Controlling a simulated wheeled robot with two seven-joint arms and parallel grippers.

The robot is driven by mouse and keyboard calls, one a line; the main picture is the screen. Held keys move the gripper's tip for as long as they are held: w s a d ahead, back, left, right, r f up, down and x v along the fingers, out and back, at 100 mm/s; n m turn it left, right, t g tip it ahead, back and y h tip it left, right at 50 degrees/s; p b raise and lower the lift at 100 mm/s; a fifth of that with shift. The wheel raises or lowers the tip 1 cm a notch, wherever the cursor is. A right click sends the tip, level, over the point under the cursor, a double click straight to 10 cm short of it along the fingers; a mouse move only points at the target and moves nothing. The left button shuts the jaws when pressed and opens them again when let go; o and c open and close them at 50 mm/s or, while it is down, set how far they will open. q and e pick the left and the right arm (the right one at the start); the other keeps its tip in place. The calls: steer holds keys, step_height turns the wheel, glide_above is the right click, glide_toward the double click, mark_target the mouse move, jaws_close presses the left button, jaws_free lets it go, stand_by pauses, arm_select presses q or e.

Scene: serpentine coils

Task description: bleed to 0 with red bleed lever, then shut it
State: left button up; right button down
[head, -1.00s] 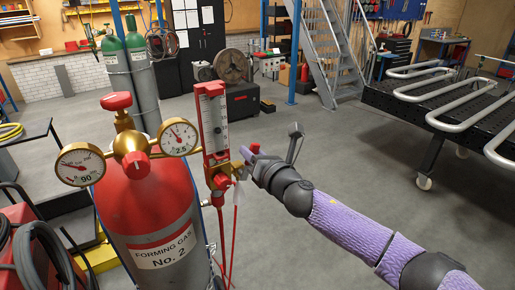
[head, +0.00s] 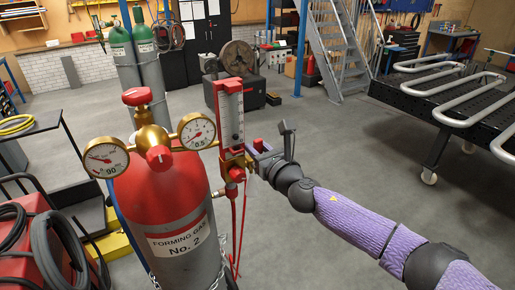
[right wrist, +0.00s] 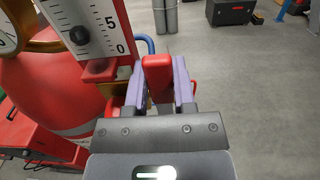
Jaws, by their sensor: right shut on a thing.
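My right gripper (head: 260,152) is at the brass valve fitting right of the flowmeter. In the right wrist view its two purple fingers are shut on the red bleed lever (right wrist: 157,76), which stands between them. A little of the lever (head: 258,145) shows in the head view. The flowmeter (head: 230,115) is red-framed with a white scale; its lower end with 5 and 0 shows in the right wrist view (right wrist: 92,30). The right dial gauge (head: 196,131) has a small readout that looks like 0.5. The left gauge (head: 106,158) reads about 90. My left gripper is out of view.
The red-topped forming gas cylinder (head: 165,200) stands left of the flowmeter, with a chain at its side. Red hoses (head: 238,235) hang below the fitting. A black table with serpentine coils (head: 450,95) stands at right. The grey floor between is clear.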

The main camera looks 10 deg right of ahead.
steer(key=c, duration=0.6)
jaws_free()
steer(key=shift+c, duration=0.2)
steer(key=shift+o, duration=1)
steer(key=shift+d+f, duration=0.1)
steer(key=shift+d, duration=0.05)
steer(key=shift+f, duration=0.1)
